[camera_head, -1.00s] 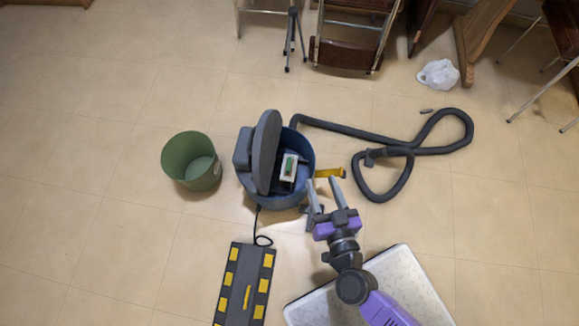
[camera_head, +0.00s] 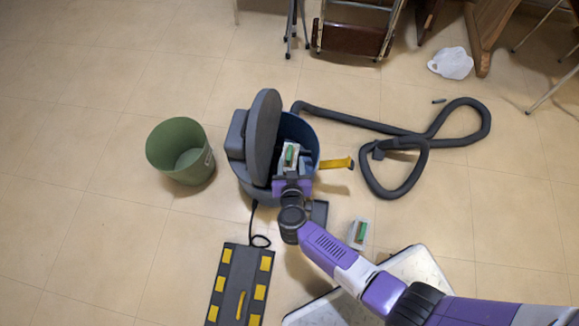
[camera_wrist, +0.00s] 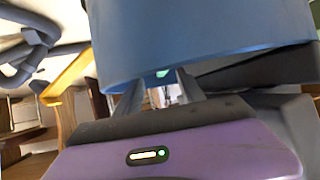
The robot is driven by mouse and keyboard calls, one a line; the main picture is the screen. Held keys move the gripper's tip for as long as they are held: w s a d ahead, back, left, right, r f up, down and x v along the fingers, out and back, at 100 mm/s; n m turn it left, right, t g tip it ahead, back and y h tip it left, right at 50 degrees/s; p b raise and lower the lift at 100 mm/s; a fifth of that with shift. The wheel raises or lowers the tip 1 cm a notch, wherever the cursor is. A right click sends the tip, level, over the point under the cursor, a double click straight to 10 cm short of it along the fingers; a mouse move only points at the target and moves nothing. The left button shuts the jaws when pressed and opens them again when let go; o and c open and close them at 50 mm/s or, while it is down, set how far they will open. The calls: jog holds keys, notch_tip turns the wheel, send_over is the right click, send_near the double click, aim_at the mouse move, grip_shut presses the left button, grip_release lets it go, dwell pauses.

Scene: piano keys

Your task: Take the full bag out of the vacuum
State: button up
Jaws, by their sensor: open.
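The vacuum (camera_head: 247,178) is a blue drum with its dark grey round lid (camera_head: 265,135) standing open on the left side. The full bag (camera_head: 291,150), pale with a green piece, sits inside the drum. My gripper (camera_head: 290,175) is at the drum's near side, its fingers pointing in toward the bag; the lower part of the bag is hidden by it. In the wrist view the open fingers (camera_wrist: 161,84) straddle a gap under the blue drum wall (camera_wrist: 200,40). A bit of green (camera_wrist: 162,73) shows between them. Contact with the bag cannot be told.
A yellow latch (camera_head: 337,163) sticks out right of the drum. A dark hose (camera_head: 440,142) loops on the floor at right. A green bin (camera_head: 180,152) stands left. Another pale item with green (camera_head: 358,233) lies by the white-topped board (camera_head: 420,268). A black-yellow panel (camera_head: 240,285) lies in front.

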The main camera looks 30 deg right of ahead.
aim_at(289, 156)
jog(key=b+x, duration=0.2)
jog(key=x, duration=0.1)
jog(key=shift+w+a+f, duration=0.1)
jog(key=shift+w+f, duration=0.05)
jog(key=shift+f, duration=0.05)
jog(key=shift+w+f+b, duration=0.1)
jog(key=shift+w+b, duration=0.3)
jog(key=shift+w, duration=0.05)
jog(key=shift+c, duration=0.3)
grip_shut()
dwell(0.7)
